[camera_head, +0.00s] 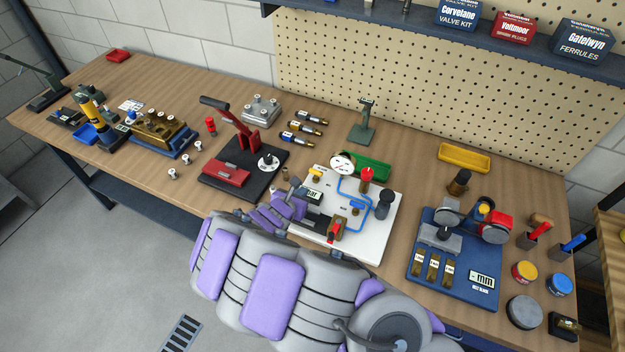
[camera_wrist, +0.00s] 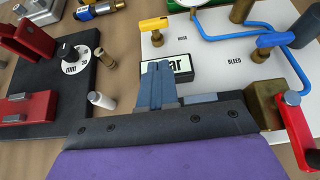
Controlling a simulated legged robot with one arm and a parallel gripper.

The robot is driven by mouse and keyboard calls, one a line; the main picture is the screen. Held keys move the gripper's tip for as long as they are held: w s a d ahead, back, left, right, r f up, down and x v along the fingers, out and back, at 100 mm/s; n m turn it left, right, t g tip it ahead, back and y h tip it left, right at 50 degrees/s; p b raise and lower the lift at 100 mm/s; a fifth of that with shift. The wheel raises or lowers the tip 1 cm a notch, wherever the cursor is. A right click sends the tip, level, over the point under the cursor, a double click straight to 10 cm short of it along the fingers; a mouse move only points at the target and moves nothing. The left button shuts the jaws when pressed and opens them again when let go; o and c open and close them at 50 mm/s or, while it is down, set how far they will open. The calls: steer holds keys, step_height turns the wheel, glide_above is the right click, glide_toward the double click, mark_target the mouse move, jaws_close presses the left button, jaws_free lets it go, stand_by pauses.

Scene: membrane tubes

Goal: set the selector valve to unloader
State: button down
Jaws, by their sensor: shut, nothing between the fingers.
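A white board (camera_head: 375,245) with blue tubing, a round gauge (camera_head: 342,163) and several valves stands at the bench's front edge. A brass block with a red lever (camera_head: 333,232) is at its front; the lever also shows at the right of the wrist view (camera_wrist: 297,130). No label reading unloader is legible, so I cannot tell which is the selector valve. My gripper (camera_wrist: 158,70) is shut and empty, in front of a display reading "ar" (camera_wrist: 184,66), left of the red lever.
A black base with a red lever press and dial (camera_head: 268,163) stands left of the board. A small white-capped cylinder (camera_wrist: 101,100) is left of my fingers. A blue fixture (camera_head: 455,280) is to the right. A green tray (camera_head: 373,168) lies behind the board.

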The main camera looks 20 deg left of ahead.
mark_target(318, 175)
steer(key=x, duration=0.2)
steer(key=r+x, duration=0.1)
steer(key=x, duration=0.1)
steer(key=d+b+x, duration=0.1)
steer(key=x, duration=0.2)
steer(key=shift+w+r, duration=0.1)
steer(key=shift+w, duration=0.85)
steer(key=shift+w+a, duration=0.15)
steer(key=shift+a, duration=0.05)
